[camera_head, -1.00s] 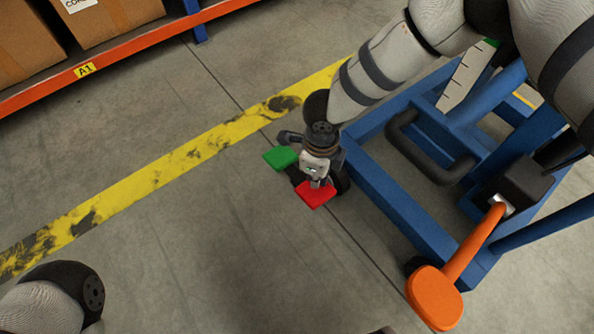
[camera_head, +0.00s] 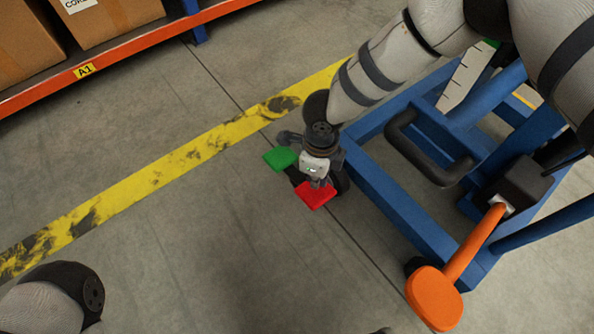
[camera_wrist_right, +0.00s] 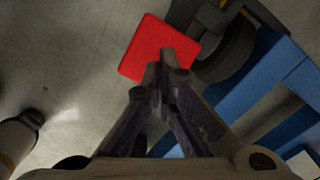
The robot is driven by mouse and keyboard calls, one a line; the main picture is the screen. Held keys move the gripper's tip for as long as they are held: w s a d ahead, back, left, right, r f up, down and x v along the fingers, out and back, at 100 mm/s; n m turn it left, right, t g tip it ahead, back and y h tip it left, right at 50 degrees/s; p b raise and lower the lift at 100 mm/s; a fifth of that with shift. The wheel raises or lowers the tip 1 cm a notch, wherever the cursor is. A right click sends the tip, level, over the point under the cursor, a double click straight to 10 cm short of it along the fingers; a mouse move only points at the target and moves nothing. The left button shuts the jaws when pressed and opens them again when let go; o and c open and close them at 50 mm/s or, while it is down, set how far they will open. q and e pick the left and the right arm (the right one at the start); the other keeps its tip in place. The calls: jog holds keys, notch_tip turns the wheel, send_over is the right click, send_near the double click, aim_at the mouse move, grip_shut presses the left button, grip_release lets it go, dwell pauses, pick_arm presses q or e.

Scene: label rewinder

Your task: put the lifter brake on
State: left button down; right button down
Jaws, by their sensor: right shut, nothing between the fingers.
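The lifter is a blue frame (camera_head: 400,203) on the right. At its near left corner is a caster with a red pedal (camera_head: 317,195) and a green pedal (camera_head: 279,159). My right gripper (camera_head: 318,183) is shut and empty, with its fingertips at the red pedal. In the right wrist view the closed fingertips (camera_wrist_right: 167,66) overlap the lower edge of the red pedal (camera_wrist_right: 154,42), beside the dark wheel (camera_wrist_right: 222,50). I cannot tell whether they press on it. The green pedal is not visible there. My left gripper is not in view.
An orange foot pedal (camera_head: 435,298) on an orange lever sticks out from the lifter at the lower right. A black handle (camera_head: 430,150) sits on the frame. A shelf (camera_head: 130,47) with boxes stands at the upper left. The floor left of the lifter is clear.

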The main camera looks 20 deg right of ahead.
jog(key=shift+f, duration=0.1)
jog(key=shift+f+b, duration=1.8)
jog(key=shift+f, duration=0.6)
jog(key=shift+r+p, duration=0.35)
jog(key=shift+p, duration=0.05)
notch_tip(320, 180, up, 8)
jog(key=p, duration=0.6)
jog(key=shift+r, duration=0.2)
